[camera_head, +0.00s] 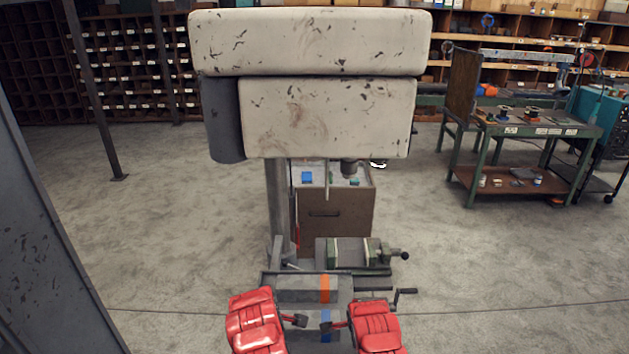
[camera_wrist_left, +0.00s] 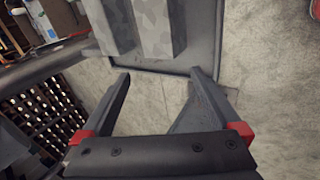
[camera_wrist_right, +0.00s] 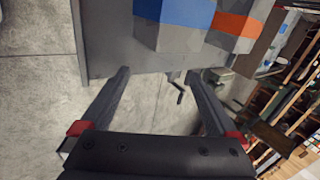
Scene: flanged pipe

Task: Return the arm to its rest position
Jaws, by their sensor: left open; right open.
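My left arm, red, comes in at the bottom of the head view, and its small dark gripper (camera_head: 300,320) points inward. In the left wrist view the left gripper (camera_wrist_left: 161,76) has its fingers spread with nothing between them but floor. My right arm, also red, ends in a dark gripper (camera_head: 328,326) facing the left one. In the right wrist view the right gripper (camera_wrist_right: 158,73) is open and empty. Two grey blocks, one with an orange band (camera_head: 325,289) and one with a blue band (camera_head: 326,325), lie between and beyond the arms. I see no flanged pipe clearly.
A large worn drill press (camera_head: 325,115) stands straight ahead, with a green vise (camera_head: 348,252) on its base. A brown cabinet (camera_head: 338,215) is behind it. A work table (camera_head: 530,130) stands at right and a grey post (camera_head: 45,230) at left. Concrete floor is open on both sides.

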